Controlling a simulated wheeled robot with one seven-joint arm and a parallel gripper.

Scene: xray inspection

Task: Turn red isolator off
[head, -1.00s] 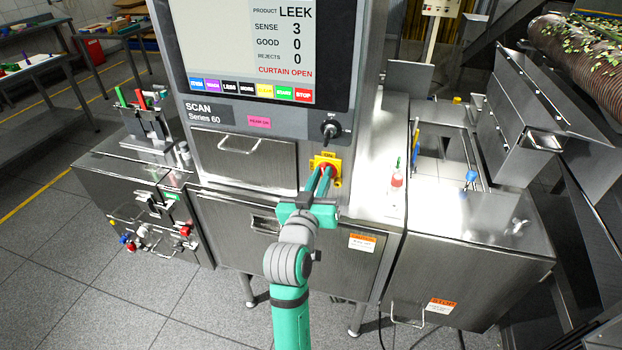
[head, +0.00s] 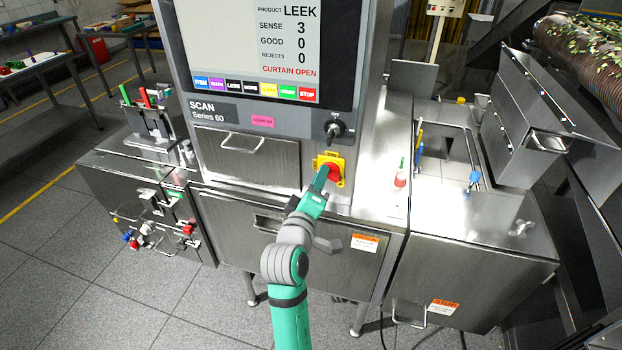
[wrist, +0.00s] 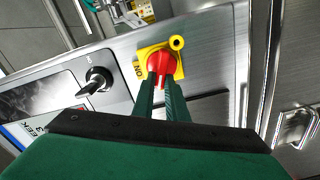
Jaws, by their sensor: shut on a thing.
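The red isolator (head: 334,173) is a red rotary handle on a yellow plate (head: 326,158), on the front of the steel scanner below its screen. It also shows in the wrist view as a red knob (wrist: 162,62) on the yellow plate (wrist: 142,84) marked "ON". My gripper (head: 322,176) is at the isolator, its green fingers shut on the red handle. In the wrist view the fingertips (wrist: 161,80) lie on the handle's near part and hide some of it. In the head view the gripper is rolled, with one finger mostly covering the other.
A black rotary switch (head: 334,128) sits just above the isolator; it also shows in the wrist view (wrist: 97,78). A steel drawer with a handle (head: 240,142) is to the left.

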